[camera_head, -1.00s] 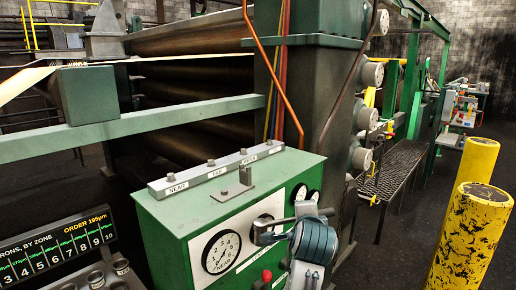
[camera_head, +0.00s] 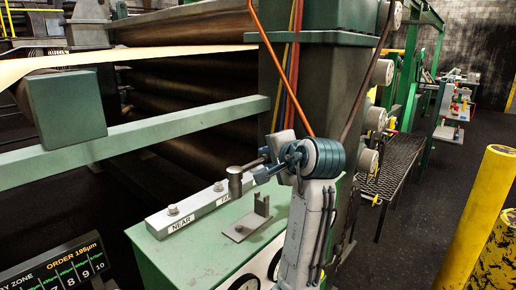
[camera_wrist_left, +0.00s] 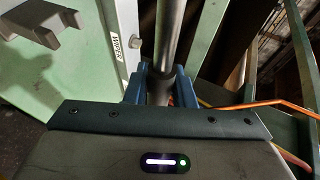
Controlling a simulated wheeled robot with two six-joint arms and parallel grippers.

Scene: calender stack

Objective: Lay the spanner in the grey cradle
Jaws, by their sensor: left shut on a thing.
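The spanner (camera_head: 235,184) is a dark grey metal tool with a thick cylindrical head and a thin shaft. My left gripper (camera_head: 268,168) is shut on its shaft and holds it above the green console. In the left wrist view, the shaft (camera_wrist_left: 171,35) runs upward from between the blue fingers (camera_wrist_left: 161,86). The grey cradle (camera_head: 240,230) is a small plate with upright prongs on the console top, and it looks empty. The spanner head appears above and left of it in the head view. The cradle (camera_wrist_left: 38,20) also shows at upper left in the wrist view. My right gripper is not in view.
A grey labelled bar (camera_head: 190,207) with knobs lies along the console top (camera_head: 185,250), behind the cradle. A green rail (camera_head: 130,137) and large dark rolls stand behind. An orange conduit (camera_head: 272,70) passes close behind my wrist. Yellow posts (camera_head: 480,215) stand at right.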

